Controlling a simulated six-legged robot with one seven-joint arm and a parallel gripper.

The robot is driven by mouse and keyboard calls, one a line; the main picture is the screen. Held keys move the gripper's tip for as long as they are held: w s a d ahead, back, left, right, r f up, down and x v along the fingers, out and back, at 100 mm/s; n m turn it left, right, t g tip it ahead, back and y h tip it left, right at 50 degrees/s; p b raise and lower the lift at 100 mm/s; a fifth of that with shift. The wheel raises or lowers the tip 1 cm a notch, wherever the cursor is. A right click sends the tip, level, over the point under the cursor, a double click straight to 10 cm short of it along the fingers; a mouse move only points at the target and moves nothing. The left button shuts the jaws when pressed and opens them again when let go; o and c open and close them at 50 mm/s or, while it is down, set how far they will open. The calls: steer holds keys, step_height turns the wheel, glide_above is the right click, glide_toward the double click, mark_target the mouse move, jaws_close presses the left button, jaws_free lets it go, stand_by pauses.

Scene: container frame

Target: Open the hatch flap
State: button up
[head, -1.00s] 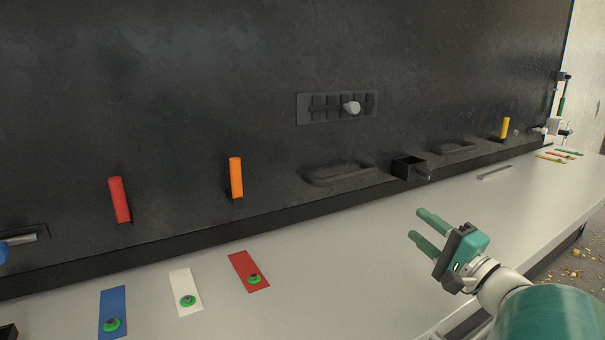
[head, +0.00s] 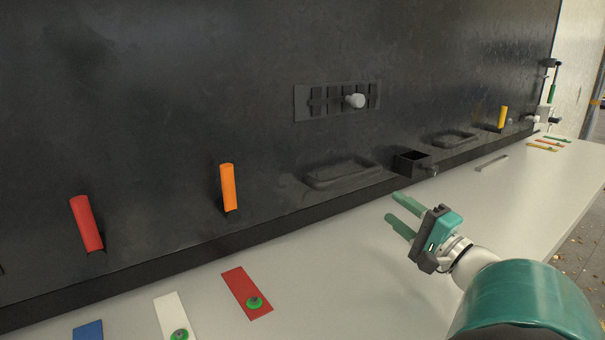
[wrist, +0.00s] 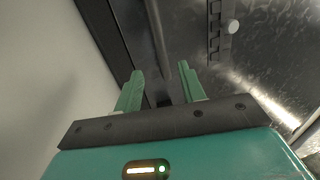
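My gripper (head: 391,208) is open and empty above the pale bench, its green fingers pointing toward the dark wall panel (head: 200,70). In the wrist view my gripper (wrist: 161,69) shows its two fingers apart with nothing between them. No part is plainly recognisable as the hatch flap. Candidates on the panel are two dark rounded fittings, one left (head: 343,174) and one right (head: 455,138), and an open black box (head: 412,162) with a small knob, between them. My gripper is apart from all of these.
A slotted plate with a white knob (head: 355,101) sits higher on the panel. Red (head: 87,224), orange (head: 228,187) and yellow (head: 502,118) handles stick out. Coloured cards, including a red one (head: 245,292), lie on the bench (head: 330,275). The bench's middle is clear.

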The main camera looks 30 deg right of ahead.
mark_target(356, 180)
steer(key=w+r, duration=0.1)
steer(key=w, duration=0.8)
steer(key=w+r, duration=0.1)
steer(key=w, duration=0.3)
steer(key=shift+w+a+r, duration=0.25)
steer(key=shift+w+r, duration=0.05)
jaws_close()
